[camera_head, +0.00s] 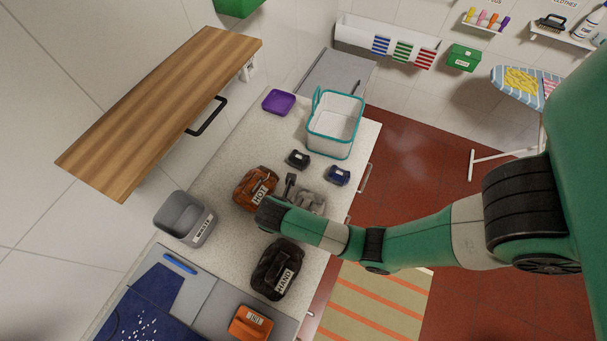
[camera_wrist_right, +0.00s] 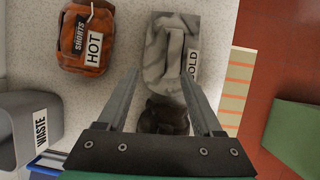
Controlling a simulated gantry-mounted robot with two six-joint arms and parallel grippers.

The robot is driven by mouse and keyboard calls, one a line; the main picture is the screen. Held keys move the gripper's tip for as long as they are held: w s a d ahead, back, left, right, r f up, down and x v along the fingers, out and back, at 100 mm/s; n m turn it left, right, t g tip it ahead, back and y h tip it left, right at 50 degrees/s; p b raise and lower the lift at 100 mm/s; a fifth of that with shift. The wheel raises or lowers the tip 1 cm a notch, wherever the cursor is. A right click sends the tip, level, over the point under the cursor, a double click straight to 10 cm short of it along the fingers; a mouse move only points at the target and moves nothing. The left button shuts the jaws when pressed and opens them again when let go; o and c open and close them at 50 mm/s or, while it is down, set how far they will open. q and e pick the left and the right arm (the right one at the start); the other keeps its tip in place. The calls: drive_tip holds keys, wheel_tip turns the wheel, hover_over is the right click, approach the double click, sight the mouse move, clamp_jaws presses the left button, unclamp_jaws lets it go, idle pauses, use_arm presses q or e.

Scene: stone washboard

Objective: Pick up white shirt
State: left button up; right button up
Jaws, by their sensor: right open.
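A grey-white crumpled cloth, probably the white shirt (camera_wrist_right: 164,58), lies in or on the bin labelled COLD (camera_wrist_right: 192,66) in the right wrist view. In the head view the cloth (camera_head: 309,200) is partly hidden behind my right arm. My right gripper (camera_wrist_right: 160,80) is open and empty, its fingers pointing toward the cloth's near end. In the head view my right gripper (camera_head: 289,184) is small and mostly hidden by its wrist. I cannot tell its height above the cloth. My left gripper is not in view.
An orange HOT bin (camera_head: 257,187) stands left of the cloth, a dark HAND bin (camera_head: 277,268) nearer. A grey WASTE bin (camera_head: 185,219), a teal-rimmed basket (camera_head: 335,124) and two small dark items share the counter. A wooden shelf (camera_head: 165,105) overhangs at left.

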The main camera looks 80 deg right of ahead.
drive_tip(key=shift+g, duration=0.3)
drive_tip(key=f, duration=0.1)
drive_tip(key=s+d+f, duration=0.1)
drive_tip(key=f, duration=0.1)
drive_tip(key=s+d+f, duration=0.1)
drive_tip(key=f, duration=0.1)
drive_tip(key=shift+s+d, duration=0.15)
drive_tip(key=b+x, duration=0.1)
drive_tip(key=x, duration=0.4)
drive_tip(key=shift+s+d, duration=0.1)
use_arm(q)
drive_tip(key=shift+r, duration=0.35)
use_arm(e)
clamp_jaws()
idle(0.8)
